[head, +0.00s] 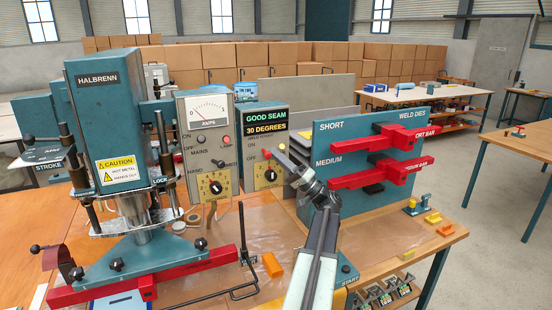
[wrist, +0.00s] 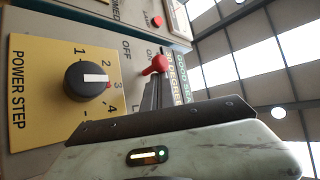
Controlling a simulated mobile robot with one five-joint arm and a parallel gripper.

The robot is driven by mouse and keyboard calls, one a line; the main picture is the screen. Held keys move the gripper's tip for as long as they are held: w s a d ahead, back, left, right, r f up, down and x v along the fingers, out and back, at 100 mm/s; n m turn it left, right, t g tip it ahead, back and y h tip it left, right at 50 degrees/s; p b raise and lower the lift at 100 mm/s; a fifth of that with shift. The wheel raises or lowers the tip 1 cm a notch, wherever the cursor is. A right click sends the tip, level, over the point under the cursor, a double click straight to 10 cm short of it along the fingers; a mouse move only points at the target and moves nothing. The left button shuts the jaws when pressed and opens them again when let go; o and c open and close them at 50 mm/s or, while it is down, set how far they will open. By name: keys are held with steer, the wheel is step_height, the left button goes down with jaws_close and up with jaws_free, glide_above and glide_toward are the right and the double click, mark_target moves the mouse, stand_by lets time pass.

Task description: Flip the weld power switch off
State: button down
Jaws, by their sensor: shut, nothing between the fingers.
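The control box with the GOOD SEAM 30 DEGREES display (head: 265,122) stands at the middle of the bench. Its red-tipped switch (head: 266,154) is on the front face, above the POWER STEP dial (head: 270,175). In the wrist view the switch's red tip (wrist: 158,64) shows just beyond my fingers, with the dial (wrist: 87,80) to the left and an OFF label beside it. My gripper (head: 280,152) is shut and empty, its tips close to the switch. I cannot tell whether they touch it, or which way the switch is set.
The HALBRENN welding press (head: 110,120) and the AMPS meter box (head: 207,130) stand to the left. A teal weld-die rack (head: 330,135) with red dies is close on the right. An orange block (head: 272,265) lies in front.

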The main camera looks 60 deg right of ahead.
steer(key=shift+w+f+b, duration=0.15)
steer(key=shift+f+b, duration=0.3)
stand_by(1.5)
stand_by(0.6)
steer(key=shift+f, duration=0.1)
